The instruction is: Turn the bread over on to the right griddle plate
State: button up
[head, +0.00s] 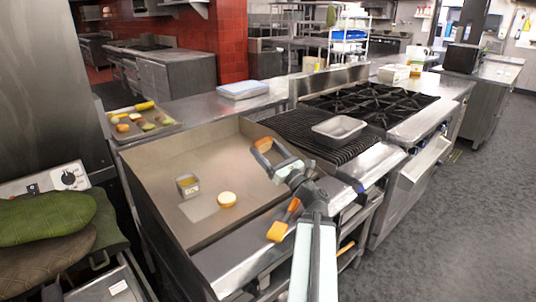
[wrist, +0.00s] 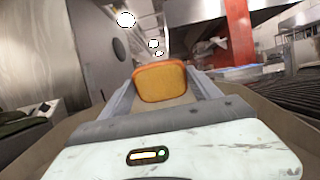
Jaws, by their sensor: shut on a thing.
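My gripper (head: 272,158) is shut on a slice of bread (head: 263,144), held up above the right part of the flat griddle (head: 222,158). In the wrist view the bread (wrist: 160,82) stands upright between the two fingers, with a golden face towards the camera and a darker brown crust. It looks clear of the griddle surface. A small round bun-like piece (head: 227,199) lies on the griddle to the left of my gripper. A dark ribbed grill plate (head: 300,130) adjoins the griddle on its right.
A small metal container (head: 188,186) stands on the griddle, beside a pale rectangular patch (head: 199,208). A metal pan (head: 340,130) rests on the ribbed grill. A tray of vegetables (head: 140,121) is at the back left. The griddle has raised side walls; its back middle is clear.

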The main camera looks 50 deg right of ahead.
jog(key=shift+f, duration=0.25)
jog(key=o, duration=1.4)
